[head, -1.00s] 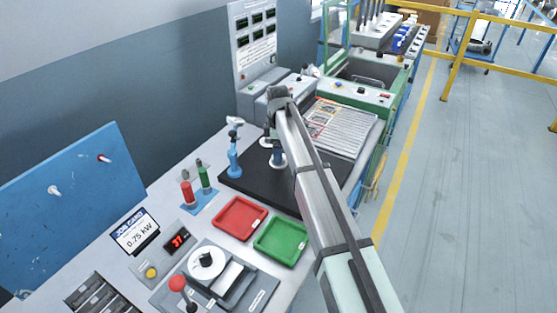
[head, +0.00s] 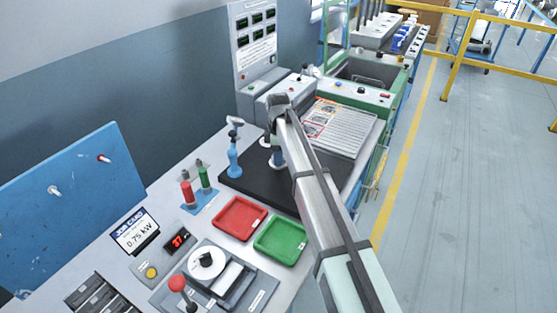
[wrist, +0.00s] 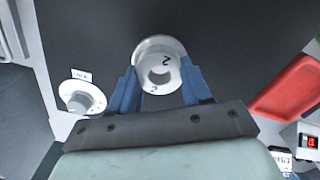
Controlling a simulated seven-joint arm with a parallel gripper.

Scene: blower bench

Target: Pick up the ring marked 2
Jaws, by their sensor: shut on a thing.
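The white ring marked 2 (wrist: 159,52) shows in the wrist view, with a hole in its middle and the figure 2 on its face. My gripper (wrist: 160,84) is shut on it, with one blue finger at each side of the ring. The black mat (wrist: 225,35) lies behind the ring in that view. In the head view my gripper (head: 277,156) is over the black mat (head: 243,184); my arm hides most of it, and the ring is hard to make out there. I cannot tell how high the ring is above the mat.
A blue stand (head: 234,160) is just left of my gripper. A red tray (head: 240,218) and a green tray (head: 281,242) lie in front of the mat. Red and green bottles (head: 196,184) stand to the left.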

